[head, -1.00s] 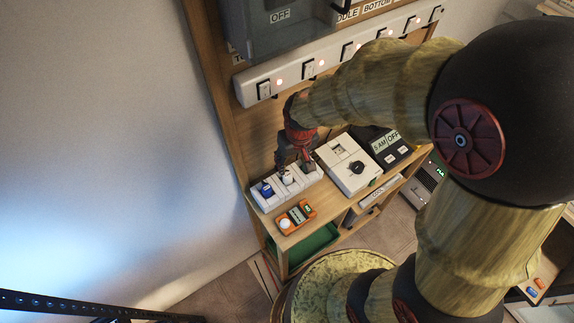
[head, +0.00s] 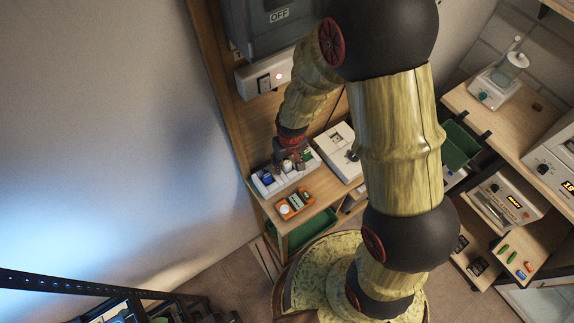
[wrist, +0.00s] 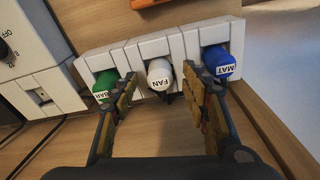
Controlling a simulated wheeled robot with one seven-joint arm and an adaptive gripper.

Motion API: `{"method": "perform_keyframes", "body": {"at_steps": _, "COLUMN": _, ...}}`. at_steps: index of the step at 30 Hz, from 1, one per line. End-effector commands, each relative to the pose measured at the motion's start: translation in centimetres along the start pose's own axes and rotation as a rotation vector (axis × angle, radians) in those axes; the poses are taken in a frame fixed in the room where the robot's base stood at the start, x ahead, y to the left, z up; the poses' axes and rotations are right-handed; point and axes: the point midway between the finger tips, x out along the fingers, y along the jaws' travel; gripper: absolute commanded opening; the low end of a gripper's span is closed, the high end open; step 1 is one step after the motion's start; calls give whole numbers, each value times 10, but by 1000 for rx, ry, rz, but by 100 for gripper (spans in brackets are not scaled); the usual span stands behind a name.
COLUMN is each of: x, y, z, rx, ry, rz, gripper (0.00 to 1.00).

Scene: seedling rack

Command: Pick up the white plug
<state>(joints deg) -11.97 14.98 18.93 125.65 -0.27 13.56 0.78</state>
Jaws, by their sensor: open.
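The white plug (wrist: 159,75), labelled FAN, sits in the middle of a white socket strip (wrist: 122,58). It also shows in the head view (head: 287,166), partly hidden by my gripper. My gripper (wrist: 162,88) is open, with one finger on each side of the white plug and nothing held. A green plug (wrist: 104,86) is left of it, partly behind the left finger. A blue plug (wrist: 218,62) labelled MAT is right of it, close to the right finger. Whether the fingers touch any plug I cannot tell. In the head view my gripper (head: 290,159) is low over the strip.
An orange device (head: 296,204) lies on the wooden shelf in front of the strip. A white box with a dark knob (head: 338,150) stands right of the strip. A green tray (head: 303,232) is below. A grey OFF box (head: 270,28) hangs above.

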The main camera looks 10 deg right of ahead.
Motion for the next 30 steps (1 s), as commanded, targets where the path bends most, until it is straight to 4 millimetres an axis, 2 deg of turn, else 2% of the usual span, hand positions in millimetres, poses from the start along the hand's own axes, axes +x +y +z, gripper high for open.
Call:
{"method": "perform_keyframes", "body": {"at_steps": 3, "x": 7, "y": 0, "z": 0, "rx": 0, "ry": 0, "rz": 0, "gripper": 46}}
{"method": "perform_keyframes", "body": {"at_steps": 10, "x": 7, "y": 0, "z": 0, "rx": 0, "ry": 1, "rz": 0, "gripper": 46}}
{"method": "perform_keyframes", "body": {"at_steps": 30, "x": 7, "y": 0, "z": 0, "rx": 0, "ry": 1, "rz": 0, "gripper": 8}}
